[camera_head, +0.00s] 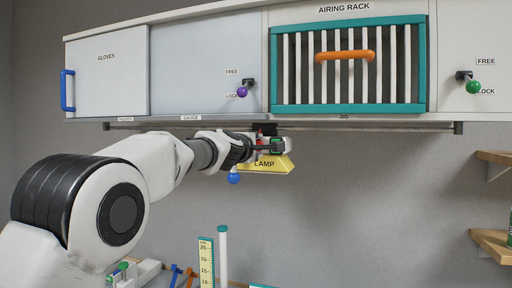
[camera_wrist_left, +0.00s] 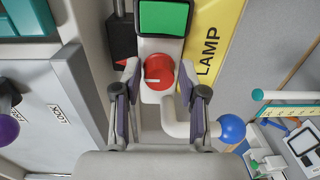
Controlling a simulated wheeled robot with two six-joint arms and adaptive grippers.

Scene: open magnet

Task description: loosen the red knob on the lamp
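The yellow lamp (camera_head: 266,164) hangs under the cabinet on a rail, with "LAMP" on its side; its yellow shade (camera_wrist_left: 215,45) also shows in the wrist view. The round red knob (camera_wrist_left: 159,71) with a white mark sits on the lamp's pale bracket, below a green panel (camera_wrist_left: 163,17). My left gripper (camera_wrist_left: 160,78) is at the knob, one fingertip on each side. It is open, with small gaps between the fingers and the knob. In the head view the left gripper (camera_head: 268,145) largely hides the knob. My right gripper is in neither view.
A blue ball (camera_wrist_left: 231,128) on a bent pale arm sits close by the right finger. Shelves (camera_head: 492,243) stand at right.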

